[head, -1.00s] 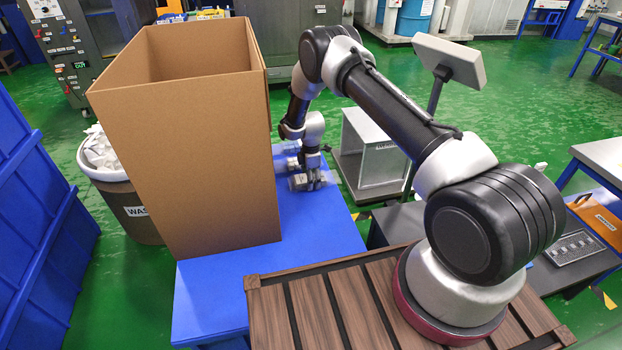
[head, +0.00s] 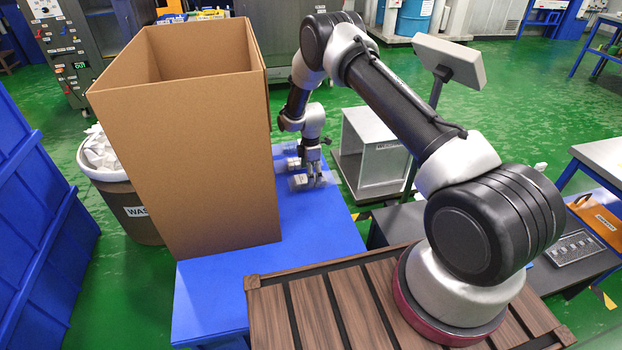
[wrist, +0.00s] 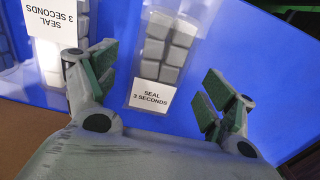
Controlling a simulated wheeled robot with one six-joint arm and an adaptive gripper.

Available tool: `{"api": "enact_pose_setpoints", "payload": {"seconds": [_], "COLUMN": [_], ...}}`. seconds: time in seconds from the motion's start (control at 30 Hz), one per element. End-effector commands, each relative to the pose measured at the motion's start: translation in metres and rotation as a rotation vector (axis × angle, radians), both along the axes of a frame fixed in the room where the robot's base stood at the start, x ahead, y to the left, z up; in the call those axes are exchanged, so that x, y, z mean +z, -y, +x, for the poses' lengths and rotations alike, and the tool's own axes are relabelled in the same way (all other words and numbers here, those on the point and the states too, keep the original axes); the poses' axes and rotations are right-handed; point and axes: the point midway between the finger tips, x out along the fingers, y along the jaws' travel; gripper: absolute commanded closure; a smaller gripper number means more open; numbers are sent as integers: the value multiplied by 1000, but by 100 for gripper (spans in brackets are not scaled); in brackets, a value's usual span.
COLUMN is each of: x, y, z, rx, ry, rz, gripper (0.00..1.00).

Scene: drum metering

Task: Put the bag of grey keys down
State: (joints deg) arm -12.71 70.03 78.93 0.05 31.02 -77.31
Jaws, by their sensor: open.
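The bag of grey keys (wrist: 168,48) lies on the blue table in the wrist view, with a white label reading "SEAL 3 SECONDS" at its near end. My gripper (wrist: 157,92) is open, with its green-padded fingers apart on either side of the bag's label end. I see no contact between the fingers and the bag. In the head view my gripper (head: 316,178) hangs low over the table, and the bag (head: 300,182) shows only in part beneath it.
A second labelled bag (wrist: 52,40) lies to the left in the wrist view, with dark keys beside it at the edge. A tall open cardboard box (head: 200,150) stands left of my gripper on the blue table (head: 310,225). The table's right edge is close.

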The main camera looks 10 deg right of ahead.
Motion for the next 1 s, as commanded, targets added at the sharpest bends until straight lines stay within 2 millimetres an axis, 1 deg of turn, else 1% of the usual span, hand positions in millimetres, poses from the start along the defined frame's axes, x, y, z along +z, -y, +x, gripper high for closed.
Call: {"api": "enact_pose_setpoints", "payload": {"seconds": [0.03, 0.1, 0.3, 0.43, 0.67, 0.73, 0.77, 0.87, 0.9, 0.97, 1.0], "x": [14, 31, 70, 84, 92, 104, 114, 161, 186, 225, 251], "y": [0, 0, 0, 0, 0, 2, 4, 13, 17, 26, 33], "z": [2, 1, 1, 0, 0, 1, 1, -3, -7, -16, -24], "rx": [0, 0, 0, 0, -4, -22, -37, -117, -162, -238, -291], "ry": [4, 4, 2, 1, 2, 8, 13, 35, 47, 64, 76], "rz": [1, 1, 1, 0, 0, 2, 3, 10, 13, 20, 26], "gripper": [16, 16, 16, 16, 16, 16, 16, 16, 16, 16, 16]}}
